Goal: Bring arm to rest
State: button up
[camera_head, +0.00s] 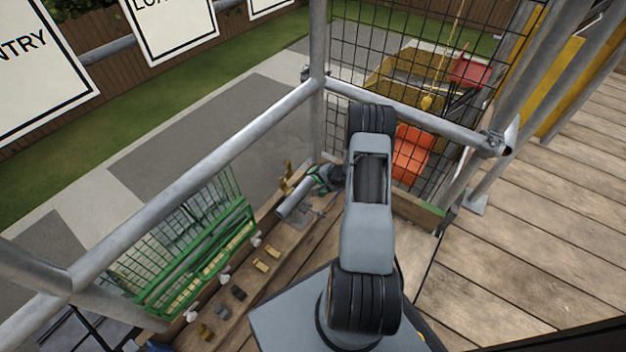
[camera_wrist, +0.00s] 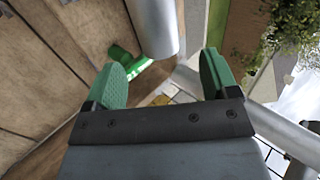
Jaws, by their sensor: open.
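My arm rises in the middle of the head view and bends over at the top. Its far end, with my gripper (camera_head: 325,178), is partly hidden behind my own arm link, low beside the scaffold corner. In the wrist view my gripper (camera_wrist: 163,76) shows two green-padded fingers spread wide apart. Nothing is held between them. A grey metal tube (camera_wrist: 153,25) and a green part (camera_wrist: 122,57) lie beyond the fingertips, apart from them as far as I can tell.
Scaffold rails (camera_head: 245,135) run along the left and behind the arm. A green rack (camera_head: 200,255) and several small pieces (camera_head: 265,262) are on the left. An orange container (camera_head: 411,153) shows behind wire mesh. Wooden decking (camera_head: 530,220) on the right is clear.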

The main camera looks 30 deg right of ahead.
jog(key=p+v, duration=0.2)
jog(key=v, duration=0.6)
jog(key=shift+s+r, duration=0.2)
jog(key=shift+r, duration=0.05)
jog(key=s+a+r+n+g+y+p, duration=0.1)
jog(key=a+r+n+p, duration=0.35)
jog(key=r, duration=0.85)
jog(key=a+r+n+g+p, duration=0.1)
jog(key=a+r+g+p, duration=0.1)
jog(key=a+r+p, duration=0.75)
jog(key=s+a+r+n+g+y+p, duration=0.1)
jog(key=a+r+n+p, duration=0.25)
jog(key=r, duration=1.15)
jog(key=s+a+r+n+h+p, duration=0.1)
jog(key=s+r+p, duration=0.3)
jog(key=r, duration=0.5)
jog(key=s+a+r+n+h+p, duration=0.2)
jog(key=s+r+p, duration=0.3)
jog(key=r+p, duration=0.2)
jog(key=s+a+r+n+h+p, duration=0.1)
jog(key=s+r+p, duration=0.4)
jog(key=r, duration=0.6)
jog(key=shift+a+g+h, duration=0.3)
jog(key=shift+a+h, duration=0.5)
